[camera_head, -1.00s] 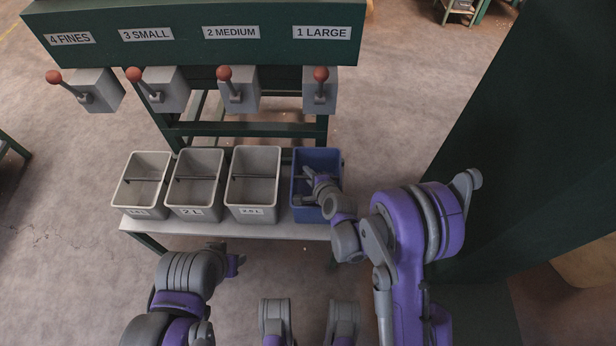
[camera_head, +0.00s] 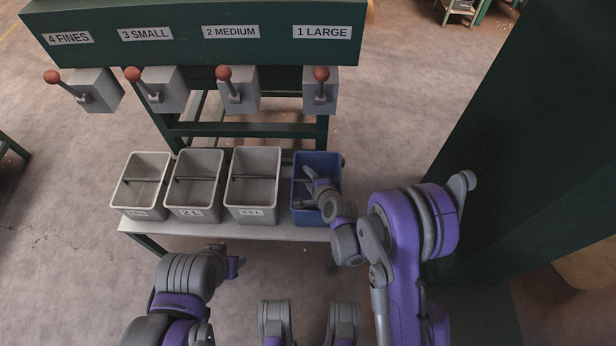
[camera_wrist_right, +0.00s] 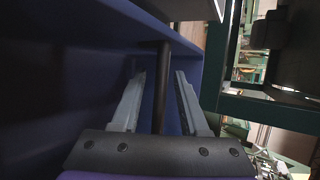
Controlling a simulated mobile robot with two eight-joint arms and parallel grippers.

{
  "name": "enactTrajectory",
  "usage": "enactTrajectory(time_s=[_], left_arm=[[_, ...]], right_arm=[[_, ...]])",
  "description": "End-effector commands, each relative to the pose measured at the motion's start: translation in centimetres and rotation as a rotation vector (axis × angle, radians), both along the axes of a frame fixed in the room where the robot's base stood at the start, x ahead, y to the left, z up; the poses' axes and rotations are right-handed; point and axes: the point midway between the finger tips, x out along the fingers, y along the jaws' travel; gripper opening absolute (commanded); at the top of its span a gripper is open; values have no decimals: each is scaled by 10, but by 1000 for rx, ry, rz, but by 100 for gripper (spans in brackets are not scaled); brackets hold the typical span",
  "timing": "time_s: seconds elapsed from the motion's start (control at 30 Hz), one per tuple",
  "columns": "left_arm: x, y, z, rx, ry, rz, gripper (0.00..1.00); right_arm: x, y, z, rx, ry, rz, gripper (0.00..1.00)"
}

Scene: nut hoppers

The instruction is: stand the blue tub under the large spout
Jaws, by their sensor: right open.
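The blue tub (camera_head: 299,214) stands upright at the right end of the shelf, below the spout box labelled 1 LARGE (camera_head: 320,92) as the head view shows it. My right gripper (camera_head: 309,180) reaches down over the tub. In the right wrist view my right gripper (camera_wrist_right: 155,100) is open, with a dark bar (camera_wrist_right: 161,85) running between its fingers and the blue tub wall (camera_wrist_right: 70,90) to the left. The fingers look apart from the bar. The gripper and wrist hide part of the tub.
Several grey tubs, among them one labelled 2 L (camera_head: 193,213), stand to the left on the same shelf (camera_head: 225,229). Red-knobbed levers (camera_head: 225,73) stick out from the spout boxes. A dark green panel (camera_head: 510,150) rises to the right of my right arm.

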Motion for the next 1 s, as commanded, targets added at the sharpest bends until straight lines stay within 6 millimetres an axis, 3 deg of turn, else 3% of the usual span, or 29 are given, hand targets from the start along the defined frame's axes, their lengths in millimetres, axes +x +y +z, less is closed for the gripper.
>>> enactTrajectory(time_s=[0.6,1.0], left_arm=[[-2,0,17,0,-6,0,50],[-2,0,18,0,-6,0,50]], right_arm=[[-84,-42,58,0,0,-1,44],[-93,-48,66,-19,0,10,44]])
